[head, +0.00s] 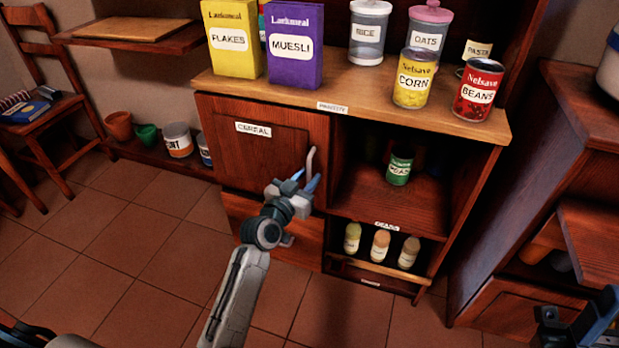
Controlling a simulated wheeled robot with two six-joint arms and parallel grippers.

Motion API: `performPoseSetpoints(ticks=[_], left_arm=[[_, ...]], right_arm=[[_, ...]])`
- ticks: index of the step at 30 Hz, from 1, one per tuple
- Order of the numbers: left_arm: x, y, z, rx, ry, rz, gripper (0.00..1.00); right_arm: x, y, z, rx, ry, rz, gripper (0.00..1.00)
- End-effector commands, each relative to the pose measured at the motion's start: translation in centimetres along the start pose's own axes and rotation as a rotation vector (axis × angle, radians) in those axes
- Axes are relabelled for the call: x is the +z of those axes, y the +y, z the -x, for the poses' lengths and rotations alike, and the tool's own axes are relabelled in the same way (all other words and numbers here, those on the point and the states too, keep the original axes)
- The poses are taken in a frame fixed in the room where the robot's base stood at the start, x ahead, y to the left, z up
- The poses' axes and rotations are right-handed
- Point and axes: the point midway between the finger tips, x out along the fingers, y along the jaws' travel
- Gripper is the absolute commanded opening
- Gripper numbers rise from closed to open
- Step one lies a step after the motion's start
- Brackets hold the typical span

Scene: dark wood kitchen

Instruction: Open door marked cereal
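The door marked CEREAL (262,158) is a dark wood panel on the left of the pantry cabinet. It looks shut, flush with the cabinet front. Its pale upright handle (311,161) is near the door's right edge. My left gripper (306,178) is at the lower part of this handle, with its blue-tipped fingers apart. The fingers partly cover the handle's lower end, and I cannot tell whether they touch it. My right gripper (583,325) is at the bottom right corner, partly cut off, far from the door; its finger state is unclear.
The cabinet top (365,95) holds a yellow flakes box (232,42), a purple muesli box (293,45), jars and cans. An open shelf right of the door holds a green can (399,167). Several bottles stand below. The tiled floor (115,250) at left is clear.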

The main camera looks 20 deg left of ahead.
Motion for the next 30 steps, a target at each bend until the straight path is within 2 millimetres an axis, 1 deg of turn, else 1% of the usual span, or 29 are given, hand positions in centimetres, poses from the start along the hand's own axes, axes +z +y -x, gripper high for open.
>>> performPoseSetpoints(ticks=[1, 4, 12, 13, 17, 25, 30], left_arm=[[0.1, 0.0, -0.5, 0.000, 0.000, 0.001, 0.28], [0.0, 0.0, -1.1, 0.000, 0.000, 0.000, 0.28], [0.0, 0.0, -1.2, 0.000, -0.001, 0.000, 0.28], [0.0, 0.0, -1.2, 0.000, -0.001, 0.000, 0.26], [0.0, 0.0, -1.2, 0.000, -0.001, 0.000, 0.01], [0.1, 0.0, -1.1, 0.002, -0.001, -0.001, 0.00], [0.3, 0.0, 0.0, 0.030, -0.001, -0.004, 0.00]], right_arm=[[0.0, 0.0, 0.1, 0.001, 0.001, 0.000, 0.36], [0.0, 0.0, 0.1, 0.001, 0.003, 0.000, 0.36], [0.0, 0.0, 0.0, 0.002, 0.003, 0.000, 0.36], [0.0, 0.0, 0.0, 0.002, 0.003, 0.000, 0.36], [0.0, 0.0, 0.0, 0.002, 0.003, 0.000, 0.36], [0.0, 0.0, 0.1, 0.002, 0.002, 0.000, 0.36], [0.2, -0.1, 0.9, 0.003, 0.003, 0.000, 0.36]])
